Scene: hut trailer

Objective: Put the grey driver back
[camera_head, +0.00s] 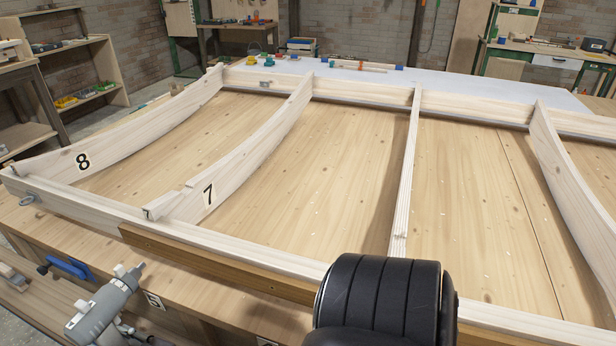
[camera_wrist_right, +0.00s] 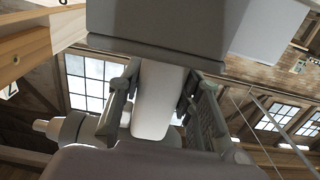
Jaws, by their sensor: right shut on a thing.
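The grey driver (camera_head: 98,306) is at the lower left of the head view, near the bench's front edge, its narrow tip pointing up and to the right. In the right wrist view its pale handle (camera_wrist_right: 153,105) is between the two fingers of my right gripper (camera_wrist_right: 152,98), which is shut on it. A wide grey block (camera_wrist_right: 155,35) is at one end of the handle, and the rounded body (camera_wrist_right: 130,164) at the other. In the head view my right gripper is mostly cut off by the lower edge. My left gripper is not in view.
A pale timber frame with ribs marked 8 (camera_head: 82,161) and 7 (camera_head: 208,194) lies on the wooden bench (camera_head: 270,318). A brown strip (camera_head: 205,258) runs along its near side. A blue clamp (camera_head: 68,267) is at the left. A plate marked 5 (camera_head: 155,301) is beside the driver.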

